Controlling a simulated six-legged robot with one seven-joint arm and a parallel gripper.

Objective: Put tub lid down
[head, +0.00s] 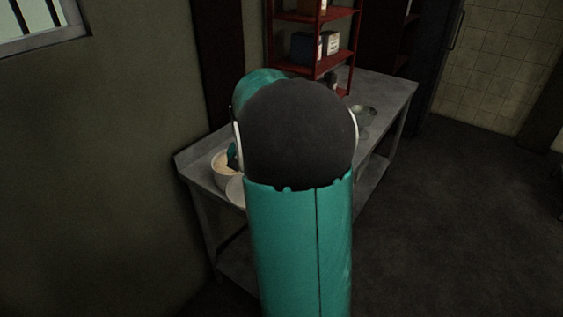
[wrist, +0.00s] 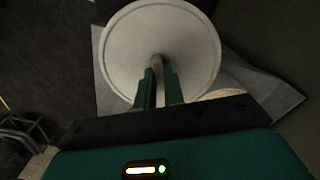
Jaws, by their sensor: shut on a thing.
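The tub lid (wrist: 160,35) is a pale round disc with a raised rim and a small knob in its middle. In the wrist view my gripper (wrist: 158,70) is shut on that knob and the lid hangs over the table's edge area. In the head view a sliver of the lid (head: 237,192) shows beside my arm, in front of the tub. The pale tub (head: 220,175) stands uncovered on the near left end of the table. A bit of its light contents or rim (wrist: 222,94) shows in the wrist view. My arm hides most of the gripper in the head view.
The grey metal table (head: 384,100) runs away along the wall. A red shelf unit (head: 312,50) with boxes and a bottle stands on its far part. A metal bowl (head: 363,114) sits to the right. The dark floor (head: 455,210) right of the table is open.

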